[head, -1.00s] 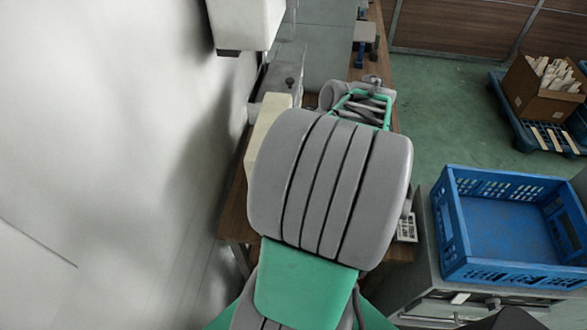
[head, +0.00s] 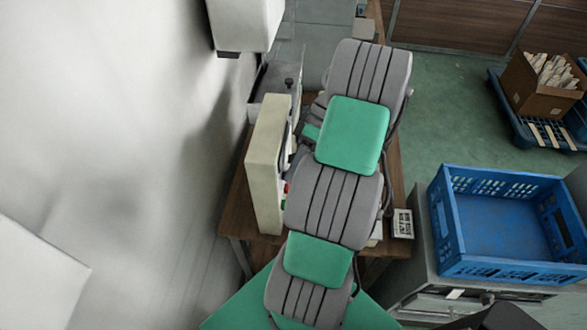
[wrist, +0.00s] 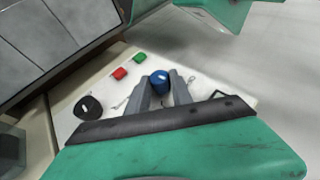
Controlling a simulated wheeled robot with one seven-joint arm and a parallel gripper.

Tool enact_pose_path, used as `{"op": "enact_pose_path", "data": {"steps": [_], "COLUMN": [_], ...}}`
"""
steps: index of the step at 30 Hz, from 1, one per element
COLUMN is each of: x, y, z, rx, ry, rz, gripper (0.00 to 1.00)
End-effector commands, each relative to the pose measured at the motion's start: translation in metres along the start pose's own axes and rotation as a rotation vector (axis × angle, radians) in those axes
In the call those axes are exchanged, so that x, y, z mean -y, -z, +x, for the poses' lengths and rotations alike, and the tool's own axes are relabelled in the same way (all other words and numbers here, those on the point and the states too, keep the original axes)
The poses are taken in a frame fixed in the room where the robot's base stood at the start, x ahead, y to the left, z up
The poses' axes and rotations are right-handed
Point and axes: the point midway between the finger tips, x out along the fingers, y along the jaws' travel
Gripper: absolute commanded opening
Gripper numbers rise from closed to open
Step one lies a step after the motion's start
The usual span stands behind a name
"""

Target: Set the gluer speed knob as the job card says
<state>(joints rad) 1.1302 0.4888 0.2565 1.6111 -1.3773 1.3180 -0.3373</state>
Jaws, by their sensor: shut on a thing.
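In the wrist view a pale control panel (wrist: 205,87) carries a blue knob (wrist: 158,77) and a black knob (wrist: 87,107). My gripper (wrist: 162,88) has its two grey fingers on either side of the blue knob, shut on it. I cannot read the markings, so I cannot tell which knob is gluer speed. A white card with black print (head: 402,224) lies at the bench's right edge, too small to read.
A red button (wrist: 120,73) and a green button (wrist: 140,57) sit close to the blue knob. A blue crate (head: 450,230) stands right of the wooden bench (head: 237,215). A cardboard box (head: 540,95) is at the far right. Green floor lies between.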

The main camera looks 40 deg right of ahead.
Motion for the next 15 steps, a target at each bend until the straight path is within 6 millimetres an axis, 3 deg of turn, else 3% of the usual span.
{"op": "enact_pose_path", "data": {"steps": [15], "x": [-0.001], "y": [0.0004], "z": [-0.0007], "rx": [0.0], "ry": [0.026], "rz": [0.014], "gripper": [0.0]}}
